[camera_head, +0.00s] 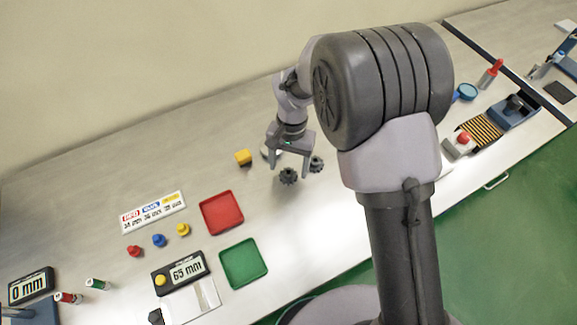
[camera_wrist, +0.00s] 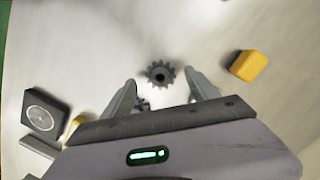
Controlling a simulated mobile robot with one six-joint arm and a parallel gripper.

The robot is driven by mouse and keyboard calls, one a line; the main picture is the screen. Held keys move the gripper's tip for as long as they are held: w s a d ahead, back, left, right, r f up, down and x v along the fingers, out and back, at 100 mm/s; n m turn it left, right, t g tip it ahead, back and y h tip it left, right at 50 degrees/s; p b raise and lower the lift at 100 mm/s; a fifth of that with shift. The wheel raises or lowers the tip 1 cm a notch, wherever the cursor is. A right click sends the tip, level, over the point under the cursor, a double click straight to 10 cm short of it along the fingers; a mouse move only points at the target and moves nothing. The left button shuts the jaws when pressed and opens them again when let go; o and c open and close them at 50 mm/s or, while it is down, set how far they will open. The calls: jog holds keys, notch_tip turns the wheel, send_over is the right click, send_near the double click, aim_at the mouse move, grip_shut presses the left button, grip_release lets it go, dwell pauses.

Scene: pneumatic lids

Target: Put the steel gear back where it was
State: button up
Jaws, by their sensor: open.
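My gripper (camera_head: 291,168) is open and empty, pointing down above the grey bench. A dark toothed gear (camera_head: 289,176) lies just below and in front of the fingers. In the wrist view this gear (camera_wrist: 160,73) shows whole, just beyond the gap between the fingertips.
A yellow block (camera_head: 243,157) lies left of my gripper. A red tray (camera_head: 222,212) and a green tray (camera_head: 243,262) stand further left, with coloured knobs beyond. A dark square with a round dial (camera_wrist: 43,112) shows at the wrist view's left.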

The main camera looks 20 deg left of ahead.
notch_tip(320, 180, up, 11)
jog(key=w+p, duration=0.2)
jog(key=d+r+m+t+y, duration=0.2)
jog(key=d+r, duration=0.8)
jog(key=r, duration=0.1)
jog(key=s+d+r+m+t, duration=0.2)
jog(key=s+d+r+t, duration=0.15)
jog(key=s+d, duration=0.45)
jog(key=s+d+r+m+t, duration=0.2)
jog(key=s+d+r, duration=0.3)
jog(key=d, duration=0.5)
notch_tip(320, 180, down, 11)
jog(key=s+b, duration=0.1)
jog(key=b, duration=0.9)
jog(key=shift+a+f, duration=0.15)
